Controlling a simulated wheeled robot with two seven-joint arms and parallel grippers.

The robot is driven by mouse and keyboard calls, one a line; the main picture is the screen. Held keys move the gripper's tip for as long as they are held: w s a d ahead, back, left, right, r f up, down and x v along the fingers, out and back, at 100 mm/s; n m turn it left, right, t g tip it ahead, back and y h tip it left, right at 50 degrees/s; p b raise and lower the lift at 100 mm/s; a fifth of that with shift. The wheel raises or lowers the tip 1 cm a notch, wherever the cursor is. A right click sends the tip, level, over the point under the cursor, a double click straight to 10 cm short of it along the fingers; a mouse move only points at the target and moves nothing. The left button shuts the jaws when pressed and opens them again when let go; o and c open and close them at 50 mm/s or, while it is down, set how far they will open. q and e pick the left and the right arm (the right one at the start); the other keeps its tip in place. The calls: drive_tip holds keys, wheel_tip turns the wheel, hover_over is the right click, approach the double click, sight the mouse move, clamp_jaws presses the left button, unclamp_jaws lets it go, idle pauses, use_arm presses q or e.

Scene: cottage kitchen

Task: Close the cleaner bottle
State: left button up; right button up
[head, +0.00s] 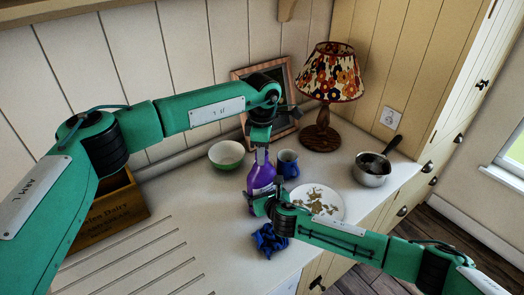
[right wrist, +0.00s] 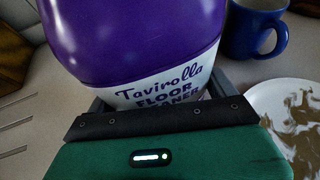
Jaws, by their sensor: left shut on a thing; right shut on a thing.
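The cleaner bottle (head: 262,175) is purple and stands upright on the counter. Its white label (right wrist: 160,92) reads "Floor Cleaner" in the right wrist view, where the purple body (right wrist: 130,35) fills the upper left. My left gripper (head: 261,157) points down from above and is shut at the bottle's top, on what seems to be the cap. The cap itself is hidden by the fingers, so I cannot see how it sits on the neck. My right gripper (head: 256,200) is shut around the bottle's lower body, with its fingers (right wrist: 90,110) at the label.
A blue mug (head: 288,163) stands right behind the bottle, and a stained plate (head: 318,203) lies to its right. A green bowl (head: 227,155), lamp (head: 325,95), saucepan (head: 371,170), blue cloth (head: 268,240) and wooden crate (head: 112,212) are around. The front-left counter (head: 150,262) is clear.

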use_arm(q)
drive_tip(key=m, duration=0.9)
drive_tip(key=shift+m, duration=0.3)
drive_tip(key=o, duration=1.1)
drive_tip(key=shift+r, duration=2.25)
drive_tip(key=shift+c, duration=0.6)
